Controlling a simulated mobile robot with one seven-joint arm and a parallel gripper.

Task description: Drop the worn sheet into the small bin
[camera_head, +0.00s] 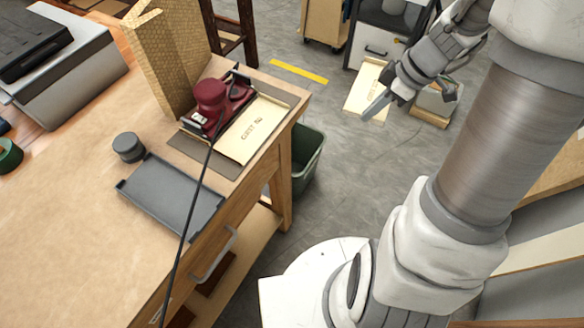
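A brown sheet (203,157) lies flat at the right end of the workbench. It is partly covered by a cream sheet (252,131) with dark lettering and by a red sander (218,103). I cannot tell from this view which sheet is the worn one. A small dark green bin (306,158) stands on the floor against the right end of the bench, partly hidden by it. My gripper (380,103) is in the air over the floor, right of the bench and apart from the sheets and bin. Its finger gap is not clear, and no sheet shows in it.
A grey tray (172,196) and a round dark puck (128,147) lie on the workbench (75,235). A tan textured panel (165,60) stands behind the sander. A black cord crosses the bench.

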